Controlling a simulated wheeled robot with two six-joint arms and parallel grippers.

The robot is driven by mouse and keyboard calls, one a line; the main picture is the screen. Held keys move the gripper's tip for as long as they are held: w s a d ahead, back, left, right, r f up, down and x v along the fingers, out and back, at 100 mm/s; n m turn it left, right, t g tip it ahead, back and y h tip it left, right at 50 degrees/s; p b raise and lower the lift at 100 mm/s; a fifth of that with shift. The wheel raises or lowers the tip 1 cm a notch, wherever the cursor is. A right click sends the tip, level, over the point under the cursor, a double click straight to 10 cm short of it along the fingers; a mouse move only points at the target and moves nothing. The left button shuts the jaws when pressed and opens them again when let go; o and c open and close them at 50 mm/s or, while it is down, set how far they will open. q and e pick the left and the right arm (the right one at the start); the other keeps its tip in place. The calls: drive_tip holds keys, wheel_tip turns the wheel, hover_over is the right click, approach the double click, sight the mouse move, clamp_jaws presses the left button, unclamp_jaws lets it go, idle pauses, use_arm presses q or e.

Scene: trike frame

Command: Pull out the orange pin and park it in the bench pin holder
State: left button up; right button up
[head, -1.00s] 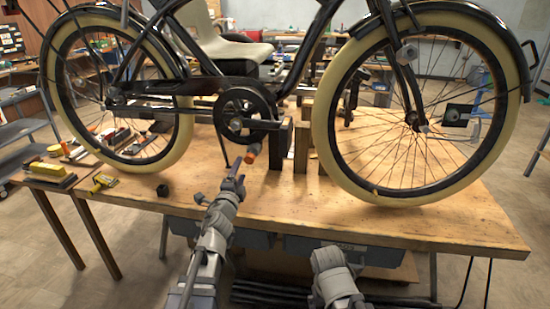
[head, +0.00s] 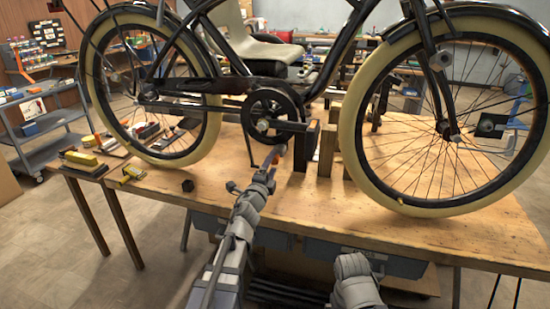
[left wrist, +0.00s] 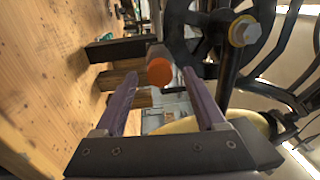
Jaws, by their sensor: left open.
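The orange pin (head: 283,151) shows as a small orange end below the bike's crank, in front of the wooden blocks. In the left wrist view its round orange end (left wrist: 160,72) faces me, with a grey part behind it. My left gripper (head: 275,157) reaches up to it from the front of the bench. In the left wrist view the open purple fingers (left wrist: 161,78) have the pin's end between their tips, with gaps on both sides. A small dark block (head: 188,185) stands on the bench; I cannot tell whether it is the pin holder.
The black bike's cream rear tyre (head: 105,100) and front tyre (head: 345,130) stand left and right of the pin. Upright wooden blocks (head: 327,150) are close behind it. The front right bench top (head: 330,208) is clear.

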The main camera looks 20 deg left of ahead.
sight(277, 155)
use_arm(q)
drive_tip(key=w, duration=0.6)
drive_tip(key=shift+w+d+r+p, duration=0.1)
drive_tip(key=shift+w+r+p, duration=0.05)
drive_tip(key=shift+r+p, duration=0.15)
drive_tip(key=shift+c, duration=0.4)
idle(0.4)
clamp_jaws()
idle(0.3)
drive_tip(key=o, duration=0.5)
unclamp_jaws()
